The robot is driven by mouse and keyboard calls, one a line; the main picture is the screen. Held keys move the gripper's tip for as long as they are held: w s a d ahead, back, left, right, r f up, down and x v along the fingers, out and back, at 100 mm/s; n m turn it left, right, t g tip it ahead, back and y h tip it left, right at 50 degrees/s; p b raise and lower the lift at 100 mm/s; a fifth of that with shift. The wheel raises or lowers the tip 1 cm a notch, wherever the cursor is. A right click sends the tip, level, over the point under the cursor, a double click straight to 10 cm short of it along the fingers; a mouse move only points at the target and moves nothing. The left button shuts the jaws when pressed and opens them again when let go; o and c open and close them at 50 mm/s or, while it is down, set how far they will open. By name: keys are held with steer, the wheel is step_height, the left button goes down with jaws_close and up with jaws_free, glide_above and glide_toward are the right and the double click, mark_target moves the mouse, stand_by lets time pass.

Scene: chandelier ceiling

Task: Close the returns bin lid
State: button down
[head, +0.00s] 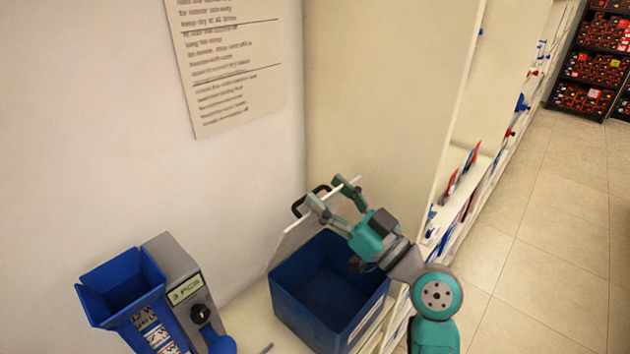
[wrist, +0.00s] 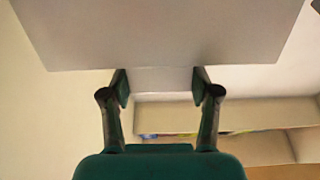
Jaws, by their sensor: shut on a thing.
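The returns bin (head: 335,312) is a blue open-topped box standing on a pale shelf in the head view. Its pale lid (head: 297,236) stands raised at the back of the bin, seen nearly edge-on, with a black handle (head: 300,205) behind its upper edge. The bin's inside shows and looks empty. My green gripper (head: 337,191) is at the lid's upper edge, its fingers apart and closed on part of the lid. In the wrist view the lid (wrist: 165,35) fills the top, and a pale strip lies between the fingertips (wrist: 160,86). The exact contact is hard to see.
A grey device (head: 182,280) with a blue hopper (head: 125,285) stands left of the bin. A printed notice (head: 228,60) hangs on the wall behind. A cream panel rises behind the bin. Shelves with goods run along the right, beside a clear tiled floor (head: 545,240).

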steer(key=shift+t+y, duration=0.7)
steer(key=shift+y, duration=0.2)
steer(key=v, duration=0.5)
steer(key=shift+d, duration=0.1)
steer(key=s+d+f+t+y, duration=0.1)
steer(key=s+d+f, duration=0.1)
steer(key=f, duration=0.7)
steer(key=s+d+f+t+y, duration=0.1)
steer(key=s+d+f, duration=0.2)
steer(key=f, duration=0.6)
steer(key=shift+s+d+f, duration=0.2)
steer(key=shift+s+d, duration=0.15)
steer(key=shift+d, duration=0.6)
steer(key=shift+c, duration=1.2)
jaws_free()
